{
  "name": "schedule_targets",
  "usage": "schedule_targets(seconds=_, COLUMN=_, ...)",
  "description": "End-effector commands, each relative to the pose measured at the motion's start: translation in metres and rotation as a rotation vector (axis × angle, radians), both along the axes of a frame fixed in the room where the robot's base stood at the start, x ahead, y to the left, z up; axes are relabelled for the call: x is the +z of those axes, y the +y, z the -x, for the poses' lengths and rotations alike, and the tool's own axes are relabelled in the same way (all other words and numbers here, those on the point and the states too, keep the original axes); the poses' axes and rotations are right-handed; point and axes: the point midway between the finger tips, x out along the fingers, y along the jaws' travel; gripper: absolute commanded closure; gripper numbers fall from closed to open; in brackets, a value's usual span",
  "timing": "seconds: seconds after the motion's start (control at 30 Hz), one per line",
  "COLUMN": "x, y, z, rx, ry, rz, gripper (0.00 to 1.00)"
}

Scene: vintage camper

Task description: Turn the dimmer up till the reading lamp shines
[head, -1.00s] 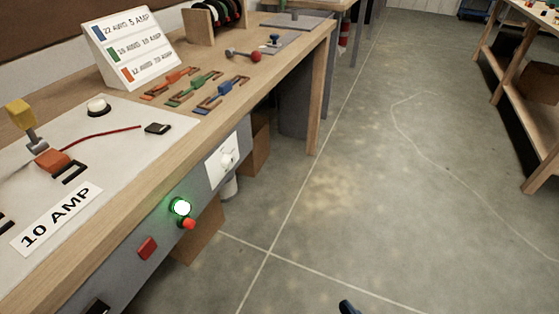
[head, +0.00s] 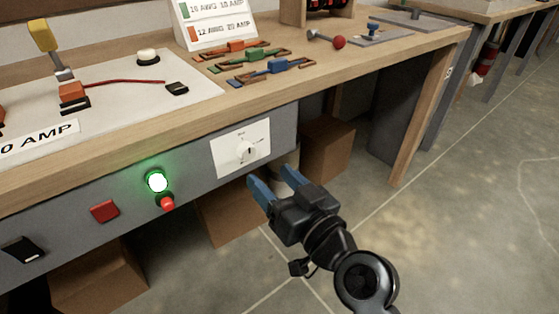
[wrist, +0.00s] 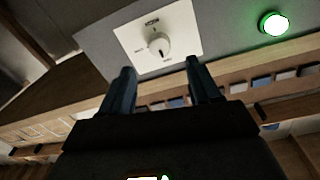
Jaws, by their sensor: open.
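A round white knob (head: 246,152) sits on a white plate (head: 226,164) with small markings, on the grey front panel of a workbench. It is the only dial I see, and its pointer setting is too small to read. The knob (wrist: 159,46) also shows in the wrist view, ahead of and between the fingertips. My gripper (head: 275,180) is open and empty, with blue fingers, below and right of the knob and apart from it. A round green light (head: 156,181) on the same panel is lit. I cannot make out a reading lamp.
A red button (head: 167,204), a red square switch (head: 105,211) and a black switch (head: 24,249) are on the panel left of the knob. Coloured fuse links (head: 276,67) lie on the wooden top (head: 230,108). Cardboard boxes (head: 325,150) stand under the bench. The floor to the right is clear.

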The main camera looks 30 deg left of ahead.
Motion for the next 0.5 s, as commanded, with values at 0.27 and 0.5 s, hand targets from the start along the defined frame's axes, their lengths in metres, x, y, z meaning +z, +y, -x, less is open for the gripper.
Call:
schedule_targets(seconds=0.27, x=0.001, y=0.032, z=-0.015, rx=0.002, ry=-0.002, rz=0.001, gripper=0.38)
schedule_targets(seconds=0.5, x=0.000, y=0.060, z=-0.029, rx=0.000, ry=0.000, rz=0.001, gripper=0.38)
